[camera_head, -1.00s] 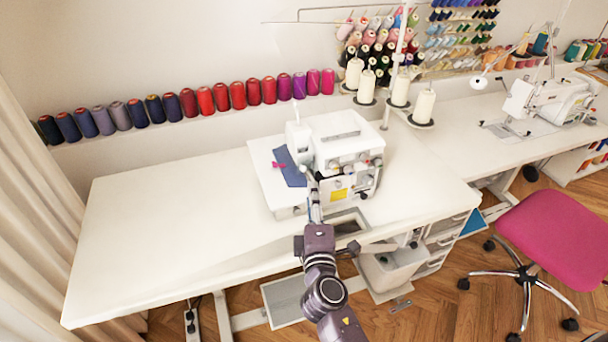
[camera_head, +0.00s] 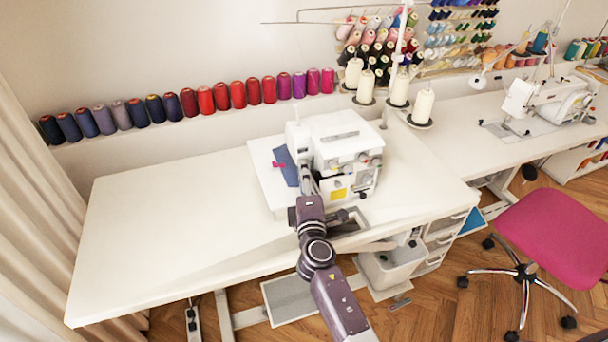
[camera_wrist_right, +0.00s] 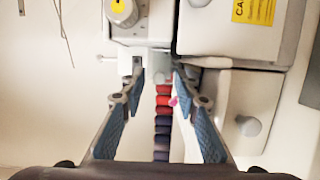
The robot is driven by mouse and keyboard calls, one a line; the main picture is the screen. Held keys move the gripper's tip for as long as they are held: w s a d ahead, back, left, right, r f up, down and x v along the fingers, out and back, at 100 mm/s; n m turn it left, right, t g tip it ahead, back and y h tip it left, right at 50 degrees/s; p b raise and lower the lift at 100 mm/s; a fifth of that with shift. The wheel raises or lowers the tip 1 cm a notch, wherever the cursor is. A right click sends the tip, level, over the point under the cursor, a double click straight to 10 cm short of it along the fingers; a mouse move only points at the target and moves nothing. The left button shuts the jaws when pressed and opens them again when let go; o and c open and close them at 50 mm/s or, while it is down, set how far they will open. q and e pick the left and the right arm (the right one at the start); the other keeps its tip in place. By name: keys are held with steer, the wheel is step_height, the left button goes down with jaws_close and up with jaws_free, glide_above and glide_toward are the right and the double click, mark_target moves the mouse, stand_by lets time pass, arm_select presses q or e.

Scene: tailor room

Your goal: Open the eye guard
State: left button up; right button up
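The white overlock sewing machine (camera_head: 345,140) stands on the white table, with a yellow label on its front. My right gripper (camera_head: 304,178) is at the machine's left front side, near its needle area. In the right wrist view, my right gripper (camera_wrist_right: 158,80) has its two blue-padded fingers apart, with nothing clearly held between them. The machine's body (camera_wrist_right: 230,35) fills the upper right there. A pale, clear-looking strip lies by the fingertips, but I cannot tell for certain that it is the eye guard. My left gripper is not in view.
A blue cloth (camera_head: 287,167) with a pink piece lies left of the needle area. The white table (camera_head: 170,220) is bare at left. Thread cones (camera_head: 399,88) stand behind the machine. A bin (camera_head: 392,268) hangs below the table. A pink chair (camera_head: 555,235) stands at right.

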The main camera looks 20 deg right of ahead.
jaws_close()
steer(key=y+p, duration=0.1)
steer(key=d+n+y+p, duration=0.1)
steer(key=shift+s+r+n+y, duration=0.15)
steer(key=shift+s+n+y, duration=0.15)
steer(key=shift+s+d+n+y, duration=0.2)
steer(key=shift+d+n+y, duration=0.15)
steer(key=shift+n+y, duration=0.55)
steer(key=shift+s+d+n+y+p, duration=0.1)
steer(key=shift+n+y+p, duration=0.15)
steer(key=shift+y, duration=0.4)
steer(key=shift+s+d+n+y+p, duration=0.1)
steer(key=shift+n+y, duration=0.15)
steer(key=shift+y, duration=0.4)
steer(key=shift+f, duration=0.2)
jaws_free()
